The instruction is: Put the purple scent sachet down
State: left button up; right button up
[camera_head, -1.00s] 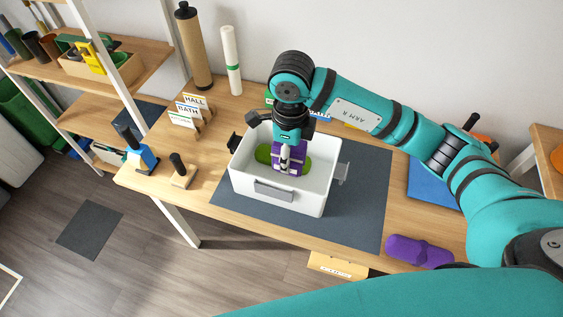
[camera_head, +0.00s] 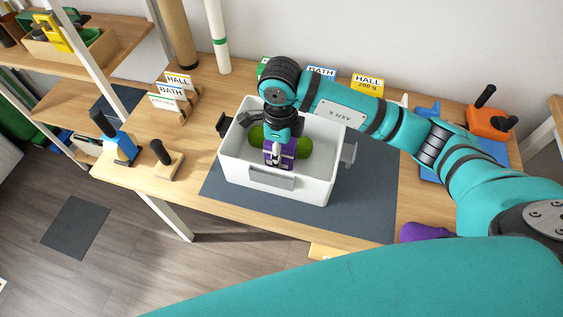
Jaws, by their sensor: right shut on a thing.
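The purple scent sachet (camera_head: 279,155) has pale stripes and is in my right gripper (camera_head: 277,146), which is shut on it. The gripper points down inside the white bin (camera_head: 315,187). The sachet is low in the bin, in front of a green rolled item (camera_head: 304,147); I cannot tell whether it touches the bin's floor or the green item. The bin stands on a dark grey mat (camera_head: 370,192) on the wooden table. My left gripper is not in view.
A blue stand (camera_head: 123,147) and a wooden block with a black knob (camera_head: 166,162) are left of the bin. Label cards (camera_head: 172,95) stand behind them. A purple roll (camera_head: 424,231) lies at the front right. An orange tool (camera_head: 490,121) is at the back right.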

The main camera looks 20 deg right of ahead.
notch_tip(320, 180, down, 2)
notch_tip(320, 180, down, 4)
jog(key=shift+r, duration=0.1)
dwell(0.3)
jog(key=shift+f, duration=0.25)
jog(key=o, duration=0.8)
jog(key=shift+r, duration=0.2)
